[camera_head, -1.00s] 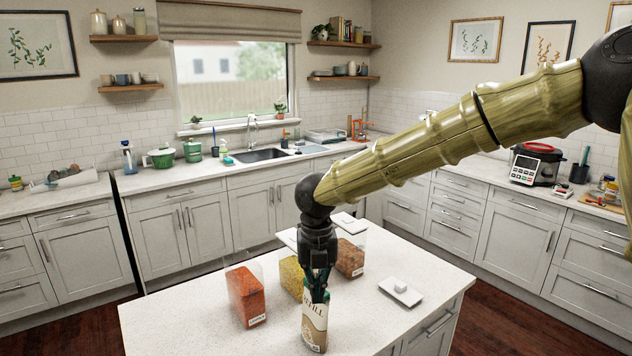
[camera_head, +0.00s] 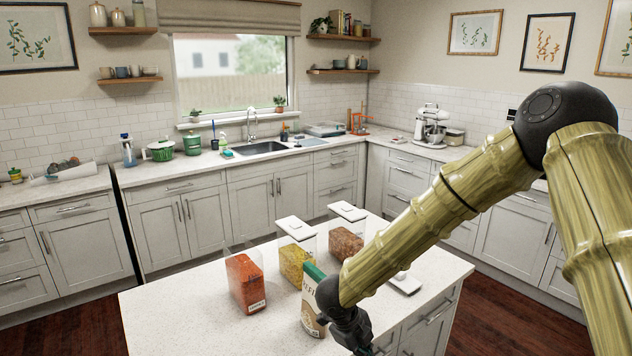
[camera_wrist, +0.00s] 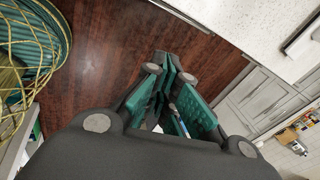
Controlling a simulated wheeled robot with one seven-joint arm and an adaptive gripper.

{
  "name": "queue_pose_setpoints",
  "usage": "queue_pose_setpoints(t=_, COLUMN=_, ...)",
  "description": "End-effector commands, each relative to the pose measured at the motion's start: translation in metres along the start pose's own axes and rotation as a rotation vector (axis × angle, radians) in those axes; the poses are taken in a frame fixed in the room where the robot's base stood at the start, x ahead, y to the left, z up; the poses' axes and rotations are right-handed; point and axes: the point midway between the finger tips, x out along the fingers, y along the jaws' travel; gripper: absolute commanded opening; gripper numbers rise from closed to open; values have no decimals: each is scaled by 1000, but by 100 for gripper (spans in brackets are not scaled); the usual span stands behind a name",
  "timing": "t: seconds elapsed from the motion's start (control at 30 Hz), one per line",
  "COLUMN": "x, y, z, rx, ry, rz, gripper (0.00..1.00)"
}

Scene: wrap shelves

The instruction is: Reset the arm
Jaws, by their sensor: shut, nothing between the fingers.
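My arm reaches in from the right in the head view, bent at a dark elbow joint. My gripper (camera_head: 362,348) hangs at the bottom edge, in front of the island's front right side, and is partly cut off by the frame. In the wrist view my gripper (camera_wrist: 168,82) has its green-padded fingers shut together, with nothing held, over the dark wood floor. A refill pouch (camera_head: 312,300) with a green top stands on the island (camera_head: 180,318), just left of my gripper and partly hidden by my arm.
On the island stand containers of red (camera_head: 245,283), yellow (camera_head: 294,266) and brown (camera_head: 345,243) food, with white lids (camera_head: 295,227) near them. Counters line the walls, with a stand mixer (camera_head: 432,122) at the back right. The wrist view shows a yellow wire basket (camera_wrist: 30,50).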

Motion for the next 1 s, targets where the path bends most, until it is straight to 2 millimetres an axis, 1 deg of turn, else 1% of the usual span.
queue_pose_setpoints(t=0.03, x=28, y=8, z=-11, rx=-90, ry=7, rz=-25, gripper=0)
queue_pose_setpoints(t=0.07, x=40, y=11, z=-16, rx=-147, ry=6, rz=-41, gripper=0)
queue_pose_setpoints(t=0.1, x=58, y=16, z=-24, rx=-223, ry=6, rz=-60, gripper=0)
queue_pose_setpoints(t=0.17, x=81, y=23, z=-36, rx=-339, ry=5, rz=-87, gripper=0)
queue_pose_setpoints(t=0.2, x=97, y=29, z=-44, rx=-419, ry=3, rz=-101, gripper=0)
queue_pose_setpoints(t=0.27, x=119, y=39, z=-56, rx=-539, ry=-2, rz=-118, gripper=0)
queue_pose_setpoints(t=0.3, x=133, y=46, z=-64, rx=-620, ry=-4, rz=-128, gripper=0)
queue_pose_setpoints(t=0.37, x=153, y=58, z=-78, rx=-742, ry=-11, rz=-138, gripper=0)
queue_pose_setpoints(t=0.4, x=165, y=67, z=-86, rx=-824, ry=-18, rz=-143, gripper=0)
queue_pose_setpoints(t=0.47, x=183, y=81, z=-99, rx=-948, ry=-30, rz=-147, gripper=0)
queue_pose_setpoints(t=0.5, x=194, y=91, z=-109, rx=-1030, ry=-38, rz=-147, gripper=0)
queue_pose_setpoints(t=0.57, x=209, y=106, z=-124, rx=-1152, ry=-55, rz=-144, gripper=0)
queue_pose_setpoints(t=0.6, x=219, y=118, z=-134, rx=-1234, ry=-69, rz=-138, gripper=0)
queue_pose_setpoints(t=0.67, x=232, y=135, z=-150, rx=-1357, ry=-92, rz=-130, gripper=0)
queue_pose_setpoints(t=0.8, x=256, y=179, z=-191, rx=-1638, ry=-163, rz=-95, gripper=0)
queue_pose_setpoints(t=0.87, x=264, y=198, z=-210, rx=-1756, ry=-202, rz=-75, gripper=0)
queue_pose_setpoints(t=0.9, x=268, y=212, z=-224, rx=-1833, ry=-231, rz=-59, gripper=0)
queue_pose_setpoints(t=1.0, x=274, y=242, z=-254, rx=-2003, ry=-307, rz=-23, gripper=0)
